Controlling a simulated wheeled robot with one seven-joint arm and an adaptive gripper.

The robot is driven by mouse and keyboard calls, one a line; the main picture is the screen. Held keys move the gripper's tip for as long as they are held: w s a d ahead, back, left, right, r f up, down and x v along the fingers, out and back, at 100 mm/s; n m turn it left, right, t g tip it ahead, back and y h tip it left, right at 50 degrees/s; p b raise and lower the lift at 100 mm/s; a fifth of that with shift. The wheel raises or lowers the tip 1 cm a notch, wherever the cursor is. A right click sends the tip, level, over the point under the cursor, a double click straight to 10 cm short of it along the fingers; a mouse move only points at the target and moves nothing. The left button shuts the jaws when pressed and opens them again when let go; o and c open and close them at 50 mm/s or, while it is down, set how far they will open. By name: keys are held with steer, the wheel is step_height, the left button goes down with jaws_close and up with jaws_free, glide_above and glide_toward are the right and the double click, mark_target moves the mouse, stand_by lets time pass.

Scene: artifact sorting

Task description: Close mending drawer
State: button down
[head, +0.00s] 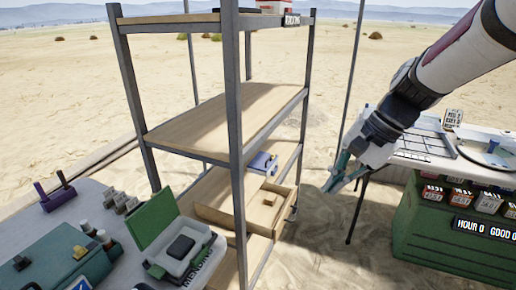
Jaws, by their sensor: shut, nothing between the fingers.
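A light wooden drawer (262,228) stands pulled out at the low level of the metal-framed shelf rack (236,130). Its inside is partly visible, with a small tan piece in it. A rack post hides part of the drawer. My gripper (329,188) is shut and empty. It hangs in the air to the right of the drawer in the picture, apart from it, fingers pointing down and left.
A blue-grey item (263,162) sits above the drawer's far part. The left table (215,243) holds an open green case (152,220) and small bottles. Sand between is clear.

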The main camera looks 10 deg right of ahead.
steer(key=w+d+f+m+t+y+b, duration=0.1)
steer(key=w+d+f+m+b, duration=0.35)
steer(key=f, duration=0.55)
steer(key=w+d+f+m+t+y+b, duration=0.15)
steer(key=w+d+f+m, duration=0.3)
steer(key=w+f, duration=0.45)
steer(key=w+d+f+m+t+y+b, duration=0.15)
steer(key=w+d+f+m, duration=0.3)
steer(key=f, duration=0.75)
steer(key=w+a+f+b, duration=0.1)
steer(key=w+a+f, duration=0.1)
steer(key=w+a, duration=0.1)
steer(key=w+a+f+g+b, duration=0.1)
steer(key=w+a+f+b, duration=0.1)
steer(key=a, duration=0.4)
steer(key=shift+w+f, duration=0.55)
steer(key=b, duration=0.1)
glide_toward(263, 211)
steer(key=x, duration=0.5)
steer(key=shift+f, duration=0.1)
steer(key=shift+a, duration=0.15)
